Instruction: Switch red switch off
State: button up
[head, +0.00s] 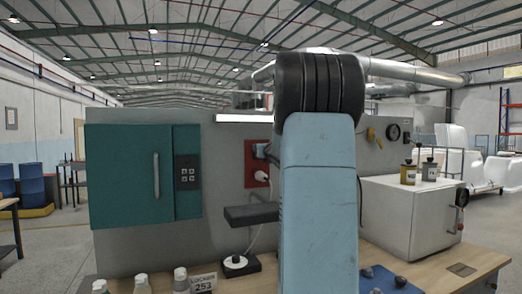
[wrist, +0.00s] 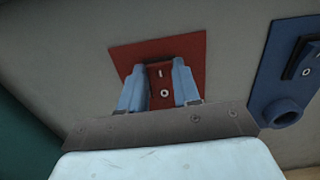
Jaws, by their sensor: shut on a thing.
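The red switch (wrist: 160,73) is a rocker marked I above O, set on a red wall plate (wrist: 197,48) in the wrist view. Which side of the rocker is pressed in, I cannot tell. My gripper (wrist: 160,92) has its two pale blue fingers at the rocker's left and right sides, shut on it. My gripper body hides the lower part of the plate. In the head view the red plate (head: 249,165) shows left of my arm, with a white plug (head: 261,176) in its lower part.
A blue plate (wrist: 262,86) with a switch and round socket is at the right in the wrist view. In the head view, a teal cabinet (head: 128,175) hangs left, a dark shelf (head: 250,214) juts out below the red plate, and a grey box (head: 405,218) stands right on the workbench.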

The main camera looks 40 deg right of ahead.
jog(key=shift+s+a+f+t+h, duration=0.1)
jog(key=shift+f+t+h, duration=0.15)
jog(key=shift+t, duration=0.5)
jog(key=shift+s+a+f+t+h, duration=0.1)
jog(key=shift+f+t+h, duration=0.1)
jog(key=shift+t, duration=0.55)
jog(key=shift+d, duration=0.1)
jog(key=o, duration=1.1)
jog(key=shift+c, duration=0.2)
jog(key=v, duration=1.3)
jog(key=shift+s, duration=0.4)
jog(key=shift+f, duration=0.1)
